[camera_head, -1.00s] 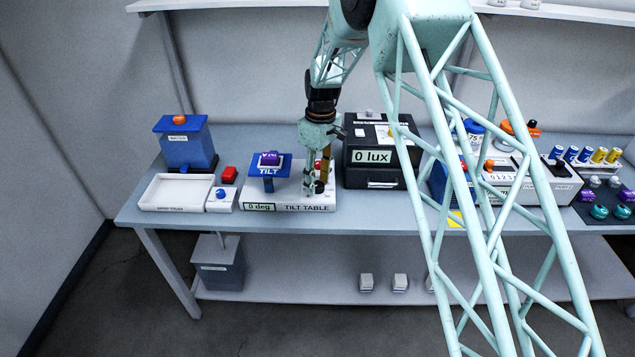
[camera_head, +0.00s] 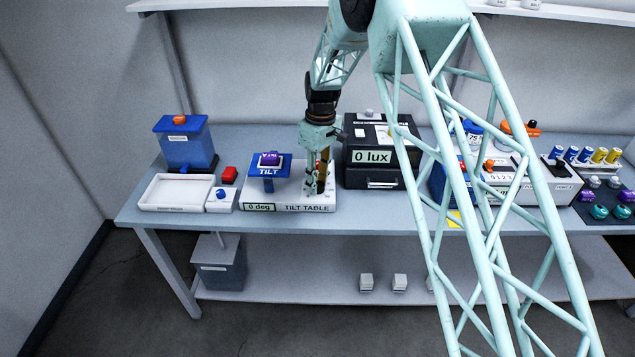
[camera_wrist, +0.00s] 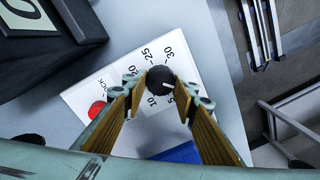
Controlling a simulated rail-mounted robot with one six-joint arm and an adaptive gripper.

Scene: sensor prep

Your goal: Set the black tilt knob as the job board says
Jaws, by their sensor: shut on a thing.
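The black tilt knob (camera_wrist: 160,79) shows in the wrist view between the fingertips of my gripper (camera_wrist: 158,92), which is shut on it. A pale pointer line crosses the knob's top. Printed numbers, including 10, 25 and 30, curve around it. My gripper (camera_head: 318,190) also shows in the head view, pointing down at the right part of the white tilt table base (camera_head: 286,207), where the fingers hide the knob. The tilt display (camera_head: 259,207) reads "0 deg". The blue tilt plate (camera_head: 283,172) looks level and carries a purple block (camera_head: 269,159). I cannot make out a job board.
A red button (camera_wrist: 97,109) sits beside the scale near the word ending "OCK". The black lux box (camera_head: 370,170) stands close to the right of my gripper.

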